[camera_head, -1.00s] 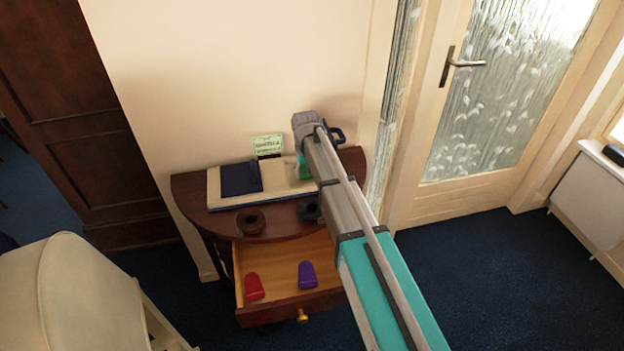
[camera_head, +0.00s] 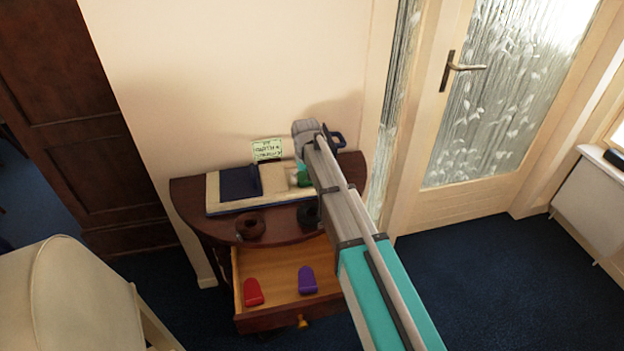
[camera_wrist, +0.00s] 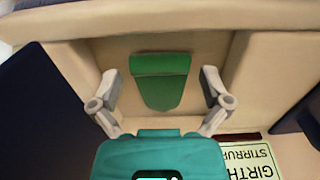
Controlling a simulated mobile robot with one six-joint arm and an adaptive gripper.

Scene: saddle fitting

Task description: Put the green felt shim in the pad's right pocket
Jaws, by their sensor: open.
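The green felt shim (camera_wrist: 160,92) lies on a cream panel of the pad in the wrist view, with a brighter green band along its upper end. In the head view only part of the shim (camera_head: 303,175) shows, on the right part of the cream pad (camera_head: 275,192). My gripper (camera_wrist: 159,78) is open, with one finger on each side of the shim and a visible gap on both sides. The panel looks like a pocket with raised cream borders. I cannot tell how deep the shim sits. In the head view my arm hides the pad's right end.
A navy piece (camera_head: 240,182) covers the pad's left part. A lettered card (camera_head: 267,150) stands behind the pad. Two dark round objects, one brown (camera_head: 250,226), stand in front. The open drawer (camera_head: 280,288) holds a red piece (camera_head: 253,292) and a purple piece (camera_head: 307,280).

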